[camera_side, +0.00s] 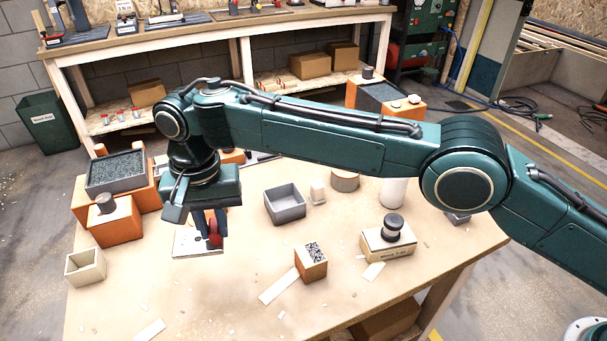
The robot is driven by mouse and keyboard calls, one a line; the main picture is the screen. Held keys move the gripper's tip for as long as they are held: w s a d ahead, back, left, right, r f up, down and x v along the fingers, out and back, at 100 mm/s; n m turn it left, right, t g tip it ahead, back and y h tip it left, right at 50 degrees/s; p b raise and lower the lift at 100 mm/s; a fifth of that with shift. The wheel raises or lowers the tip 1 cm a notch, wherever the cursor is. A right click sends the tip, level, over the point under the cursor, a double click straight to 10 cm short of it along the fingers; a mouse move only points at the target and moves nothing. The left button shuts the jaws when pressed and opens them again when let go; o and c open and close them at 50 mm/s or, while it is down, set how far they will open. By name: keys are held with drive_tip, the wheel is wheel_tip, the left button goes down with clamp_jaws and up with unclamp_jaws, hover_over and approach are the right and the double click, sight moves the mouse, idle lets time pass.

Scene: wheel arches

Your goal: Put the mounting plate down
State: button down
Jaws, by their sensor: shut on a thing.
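My gripper (209,226) points down over the left part of the table. Its fingers are shut on a red upright part above a flat, pale plate, which I take to be the mounting plate (187,243). The plate looks level and lies at or just above the tabletop; I cannot tell whether it touches. The fingers and the red part hide its right side.
On the table (225,300), a grey open bin (285,205) is to the right and a cream open box (86,267) to the left. Orange blocks (118,228) stand behind left. An orange box (311,264) and a cream box (388,244) stand front right. The front left is mostly clear.

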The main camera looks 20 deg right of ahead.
drive_tip(key=w+d+r+m, duration=0.1)
drive_tip(key=w+d+r, duration=0.4)
drive_tip(key=d, duration=0.4)
drive_tip(key=shift+w+d+r+m, duration=0.15)
drive_tip(key=shift+w+r+m, duration=0.1)
drive_tip(key=shift+r+m, duration=0.15)
drive_tip(key=shift+f, duration=0.15)
wheel_tip(320, 180, down, 20)
drive_tip(key=shift+r, duration=0.1)
idle(0.5)
drive_tip(key=c, duration=1.3)
unclamp_jaws()
